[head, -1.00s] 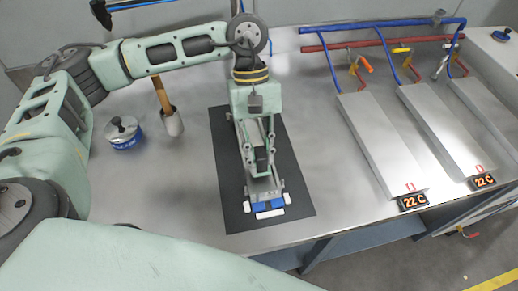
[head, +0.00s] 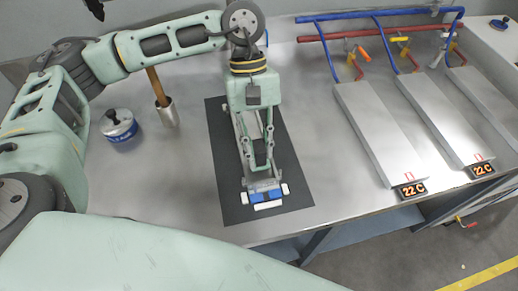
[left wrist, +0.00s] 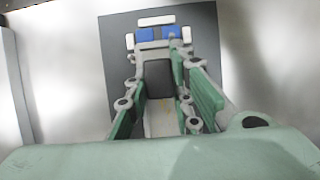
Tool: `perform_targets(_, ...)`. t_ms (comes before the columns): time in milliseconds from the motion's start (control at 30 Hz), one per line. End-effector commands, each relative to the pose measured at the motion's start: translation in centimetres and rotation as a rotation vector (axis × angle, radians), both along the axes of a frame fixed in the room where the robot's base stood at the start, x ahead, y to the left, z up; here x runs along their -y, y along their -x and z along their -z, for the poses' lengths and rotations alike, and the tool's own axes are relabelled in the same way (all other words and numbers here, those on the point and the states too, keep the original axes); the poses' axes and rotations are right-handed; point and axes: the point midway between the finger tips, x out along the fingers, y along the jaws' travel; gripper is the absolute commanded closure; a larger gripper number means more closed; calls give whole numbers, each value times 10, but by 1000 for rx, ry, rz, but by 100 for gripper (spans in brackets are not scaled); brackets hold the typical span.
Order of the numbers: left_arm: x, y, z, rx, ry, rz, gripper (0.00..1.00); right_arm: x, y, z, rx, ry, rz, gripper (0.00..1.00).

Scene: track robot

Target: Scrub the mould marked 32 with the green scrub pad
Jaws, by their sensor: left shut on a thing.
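My left gripper (head: 264,190) points down at the near part of the black mat (head: 228,170). It is shut on a blue and white piece (head: 268,198) at its fingertips. In the left wrist view this piece (left wrist: 155,34) lies across the fingertips, with white ends on both sides. I cannot tell whether it touches the mat. I cannot make out a green scrub pad or a mark 32; the gripper's green and grey links cover part of the mat. My right gripper is not in view.
Long grey slabs (head: 378,135) with blue and red pipes (head: 340,37) lie at the right; two displays (head: 411,189) read 22 C. A blue-labelled pot (head: 119,126) and a metal cup (head: 167,114) holding a wooden-handled tool stand left. The bench between mat and slabs is clear.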

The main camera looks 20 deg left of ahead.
Motion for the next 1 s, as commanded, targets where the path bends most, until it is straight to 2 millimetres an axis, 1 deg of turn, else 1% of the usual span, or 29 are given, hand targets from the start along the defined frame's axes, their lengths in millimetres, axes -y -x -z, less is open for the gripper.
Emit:
perform_targets(33, -2, -3, 1, 1, 0, -1, 100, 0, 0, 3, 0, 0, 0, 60)
perform_targets(167, -7, -9, 1, 0, 0, -1, 100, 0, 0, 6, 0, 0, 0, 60)
perform_targets(567, -9, -11, 0, -1, 1, 0, 100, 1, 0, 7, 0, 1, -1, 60)
perform_targets(1000, -23, -31, 0, -1, 2, 0, 100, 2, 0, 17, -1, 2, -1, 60)
